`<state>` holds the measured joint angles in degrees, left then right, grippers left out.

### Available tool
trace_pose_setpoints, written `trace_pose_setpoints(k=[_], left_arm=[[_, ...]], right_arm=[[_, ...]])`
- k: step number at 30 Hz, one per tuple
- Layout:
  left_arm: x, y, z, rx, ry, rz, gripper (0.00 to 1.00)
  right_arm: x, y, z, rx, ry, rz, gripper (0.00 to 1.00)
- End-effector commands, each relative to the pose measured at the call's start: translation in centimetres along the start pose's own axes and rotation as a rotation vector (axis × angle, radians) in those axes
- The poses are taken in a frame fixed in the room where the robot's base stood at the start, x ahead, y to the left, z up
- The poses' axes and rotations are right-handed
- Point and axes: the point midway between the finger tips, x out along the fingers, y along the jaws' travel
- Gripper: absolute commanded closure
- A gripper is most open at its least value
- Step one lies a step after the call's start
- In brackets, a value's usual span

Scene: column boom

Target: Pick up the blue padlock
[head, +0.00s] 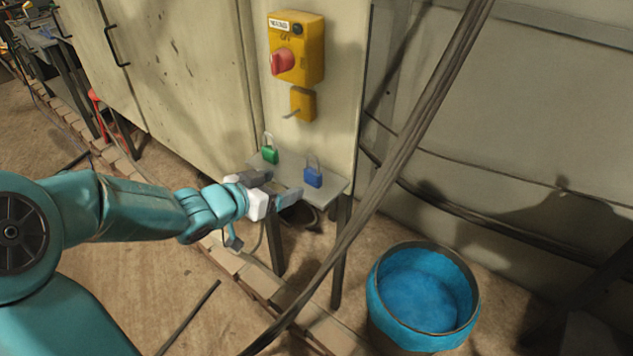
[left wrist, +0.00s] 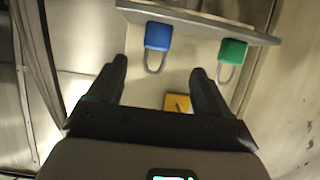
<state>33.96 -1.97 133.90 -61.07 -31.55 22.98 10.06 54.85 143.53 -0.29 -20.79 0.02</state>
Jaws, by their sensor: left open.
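The blue padlock (head: 313,178) stands upright on a small grey shelf (head: 328,190), near its right end. It also shows in the left wrist view (left wrist: 158,38), where the picture is upside down and its shackle points down. My left gripper (head: 282,187) is open and empty at the shelf's front edge, to the left of the blue padlock and apart from it. In the left wrist view the two dark fingers (left wrist: 160,75) are spread, with the blue padlock beyond them, between their lines. My right gripper is not in view.
A green padlock (head: 269,155) stands on the shelf left of the blue one. Above, a yellow switch box (head: 296,48) with a red knob and a smaller yellow box (head: 303,103) sit on the cabinet. A blue-lined bin (head: 372,300) stands right; a dark cable (head: 400,160) crosses diagonally.

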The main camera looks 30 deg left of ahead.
Motion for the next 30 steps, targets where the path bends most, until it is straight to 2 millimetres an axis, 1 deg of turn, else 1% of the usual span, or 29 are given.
trace_pose_setpoints(k=[1,3,6,9,14,17,21,24,30], left_arm=[[1.5,0.2,0.3,-0.001,-0.001,0.006,0.21],[3.2,0.3,0.3,-0.001,-0.002,0.007,0.21],[5.4,0.5,0.2,0.0,-0.001,0.008,0.21],[6.9,0.5,0.0,0.001,-0.002,0.007,0.21],[8.2,0.7,-0.1,0.001,-0.002,0.007,0.21],[9.5,0.8,-0.1,0.001,-0.002,0.009,0.21],[11.8,0.9,-0.1,0.001,-0.002,0.008,0.21],[12.8,0.8,-0.1,0.0,-0.002,0.007,0.21],[13.1,0.8,-0.2,0.002,-0.001,0.005,0.21]], right_arm=[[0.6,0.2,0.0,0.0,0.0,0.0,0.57],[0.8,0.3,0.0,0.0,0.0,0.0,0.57],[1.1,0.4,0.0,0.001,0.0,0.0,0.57],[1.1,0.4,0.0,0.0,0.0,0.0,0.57],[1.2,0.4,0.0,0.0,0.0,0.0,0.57],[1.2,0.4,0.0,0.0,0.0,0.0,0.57],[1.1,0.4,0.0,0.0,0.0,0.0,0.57],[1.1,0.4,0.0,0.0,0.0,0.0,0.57],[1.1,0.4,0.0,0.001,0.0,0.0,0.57]])
